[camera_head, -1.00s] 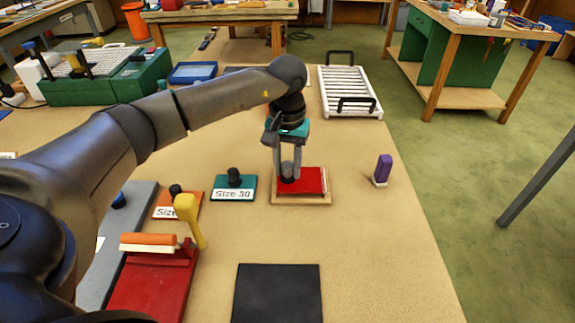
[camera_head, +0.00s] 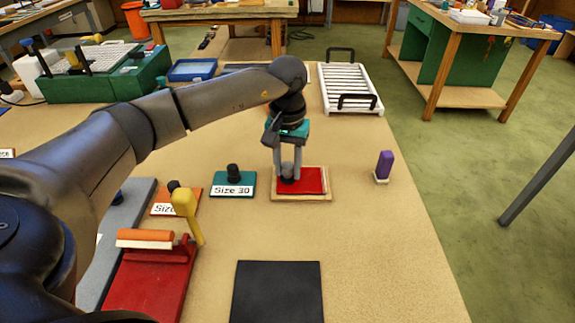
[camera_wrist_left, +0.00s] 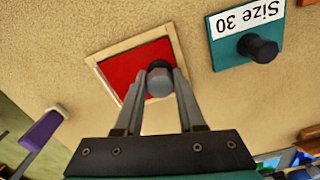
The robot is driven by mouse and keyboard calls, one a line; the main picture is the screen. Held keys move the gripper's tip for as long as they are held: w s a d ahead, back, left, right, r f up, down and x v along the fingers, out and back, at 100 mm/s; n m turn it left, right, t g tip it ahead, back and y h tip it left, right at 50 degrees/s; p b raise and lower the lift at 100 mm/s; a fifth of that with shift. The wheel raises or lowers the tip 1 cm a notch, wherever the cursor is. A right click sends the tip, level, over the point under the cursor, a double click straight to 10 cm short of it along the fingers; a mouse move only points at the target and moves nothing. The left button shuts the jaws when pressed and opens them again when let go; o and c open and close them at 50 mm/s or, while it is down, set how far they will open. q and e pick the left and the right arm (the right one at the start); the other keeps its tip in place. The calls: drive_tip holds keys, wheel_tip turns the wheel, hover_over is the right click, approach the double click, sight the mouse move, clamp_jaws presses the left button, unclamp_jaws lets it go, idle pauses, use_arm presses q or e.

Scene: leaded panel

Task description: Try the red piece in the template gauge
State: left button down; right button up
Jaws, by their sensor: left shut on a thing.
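The red piece (camera_head: 314,180) is a flat square with a dark round knob; it also shows in the left wrist view (camera_wrist_left: 125,72). It lies at the pale wooden template gauge (camera_head: 326,198), whose rim (camera_wrist_left: 137,36) borders the red on its far sides in the wrist view. My left gripper (camera_head: 288,178) is shut on the knob (camera_wrist_left: 160,80) and points down. The fingers hide the near part of the red piece, so I cannot tell if it sits fully inside the rim. My right gripper is not in view.
A teal "Size 30" plate (camera_head: 234,185) with a dark knob lies to the left, with an orange plate (camera_head: 163,209) beyond it. A purple block (camera_head: 384,165) stands to the right. A red stand (camera_head: 150,285) and dark mat (camera_head: 278,292) lie nearer. A white rack (camera_head: 350,88) is behind.

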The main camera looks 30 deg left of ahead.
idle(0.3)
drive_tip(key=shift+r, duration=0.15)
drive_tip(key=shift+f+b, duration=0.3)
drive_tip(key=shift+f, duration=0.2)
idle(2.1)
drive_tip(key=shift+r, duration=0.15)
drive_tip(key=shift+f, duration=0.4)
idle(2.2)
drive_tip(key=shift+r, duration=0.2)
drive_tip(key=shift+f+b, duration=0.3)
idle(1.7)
